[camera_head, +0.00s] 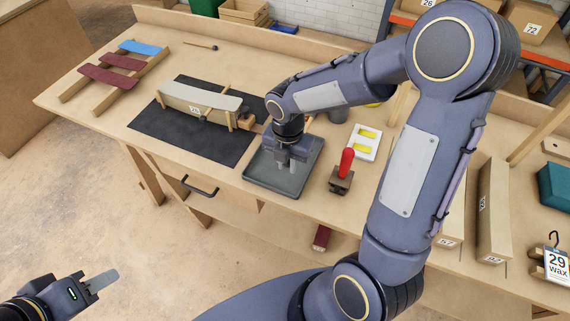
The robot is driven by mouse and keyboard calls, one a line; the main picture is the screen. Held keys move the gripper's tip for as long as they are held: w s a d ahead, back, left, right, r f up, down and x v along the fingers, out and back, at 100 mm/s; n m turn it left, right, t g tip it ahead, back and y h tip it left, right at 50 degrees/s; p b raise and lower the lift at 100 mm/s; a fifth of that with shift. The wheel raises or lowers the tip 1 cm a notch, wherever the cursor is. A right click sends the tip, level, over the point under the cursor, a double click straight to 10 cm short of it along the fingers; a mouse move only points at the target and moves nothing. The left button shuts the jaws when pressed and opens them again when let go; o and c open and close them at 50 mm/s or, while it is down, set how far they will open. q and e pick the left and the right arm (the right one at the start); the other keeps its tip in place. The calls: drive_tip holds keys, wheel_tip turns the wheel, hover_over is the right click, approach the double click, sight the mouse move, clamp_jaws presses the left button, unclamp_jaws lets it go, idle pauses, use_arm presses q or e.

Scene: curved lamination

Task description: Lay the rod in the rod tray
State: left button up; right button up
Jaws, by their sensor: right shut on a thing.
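The shallow dark grey tray (262,172) lies on the workbench near its front edge, right of the black mat. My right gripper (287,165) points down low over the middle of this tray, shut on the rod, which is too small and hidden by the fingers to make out. I cannot tell whether the rod touches the tray floor. My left gripper (100,282) is at the lower left, over the floor and away from the bench. Its fingers are seen edge-on, so their opening does not show.
A clamped curved form (200,96) stands on the black mat (165,122). A red-handled tool (344,170) and a white tray (362,142) with yellow pieces stand right of the grey tray. Coloured strips (110,76) rest on rails at the left. My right arm covers much of the right side.

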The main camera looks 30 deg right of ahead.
sight(287, 185)
wheel_tip(287, 185, down, 8)
drive_tip(key=b, duration=0.6)
drive_tip(key=shift+w+a+r+b, duration=0.1)
drive_tip(key=shift+r+b, duration=0.15)
drive_tip(key=shift+b, duration=0.05)
drive_tip(key=shift+f, duration=0.3)
